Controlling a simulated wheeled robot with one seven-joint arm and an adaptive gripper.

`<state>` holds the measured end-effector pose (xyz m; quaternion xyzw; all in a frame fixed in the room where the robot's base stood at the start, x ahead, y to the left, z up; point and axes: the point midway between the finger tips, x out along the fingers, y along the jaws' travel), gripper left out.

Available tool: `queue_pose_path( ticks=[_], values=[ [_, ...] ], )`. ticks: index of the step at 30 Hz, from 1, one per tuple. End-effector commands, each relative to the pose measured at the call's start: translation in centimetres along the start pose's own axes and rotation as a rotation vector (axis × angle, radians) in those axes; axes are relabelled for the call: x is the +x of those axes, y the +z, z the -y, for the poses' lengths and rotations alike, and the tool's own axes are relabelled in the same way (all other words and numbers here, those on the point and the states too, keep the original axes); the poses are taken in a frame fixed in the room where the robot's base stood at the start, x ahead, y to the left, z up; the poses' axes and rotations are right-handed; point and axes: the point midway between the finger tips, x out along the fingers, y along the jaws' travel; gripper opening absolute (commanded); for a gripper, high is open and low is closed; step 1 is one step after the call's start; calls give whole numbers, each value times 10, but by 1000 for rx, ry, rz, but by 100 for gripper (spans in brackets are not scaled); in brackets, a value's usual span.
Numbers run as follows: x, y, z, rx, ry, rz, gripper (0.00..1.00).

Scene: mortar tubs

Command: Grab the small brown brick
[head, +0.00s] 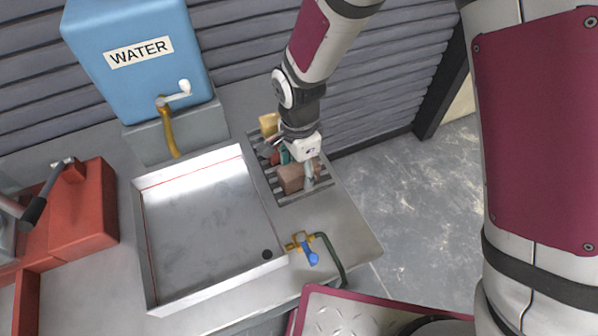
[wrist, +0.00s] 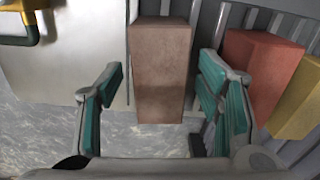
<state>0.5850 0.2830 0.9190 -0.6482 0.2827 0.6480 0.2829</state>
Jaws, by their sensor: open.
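The small brown brick (head: 291,178) lies on a slatted rack to the right of the metal tray in the head view. In the wrist view the brown brick (wrist: 160,65) is at the top middle, its near end between my gripper's fingers. My gripper (wrist: 160,103) is open, with one teal-padded finger on each side of the brick and a gap to the left. In the head view my gripper (head: 299,165) is over the rack and hides part of it. I cannot tell whether the right finger touches the brick.
A reddish brick (wrist: 258,75) and a yellow brick (wrist: 300,105) lie right of the brown one in the wrist view. The slatted rack (head: 318,186) borders a shallow metal tray (head: 205,230). A brass tap (head: 300,242) stands in front. A blue water tank (head: 140,60) stands behind.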

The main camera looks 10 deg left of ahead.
Motion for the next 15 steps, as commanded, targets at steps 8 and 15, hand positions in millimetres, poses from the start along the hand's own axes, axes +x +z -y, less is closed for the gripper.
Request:
queue_pose_path(
  ticks=[8,15],
  values=[
    [0,0,0,0,0,0,3],
    [-1,0,0,0,-1,0,0]
  ],
)
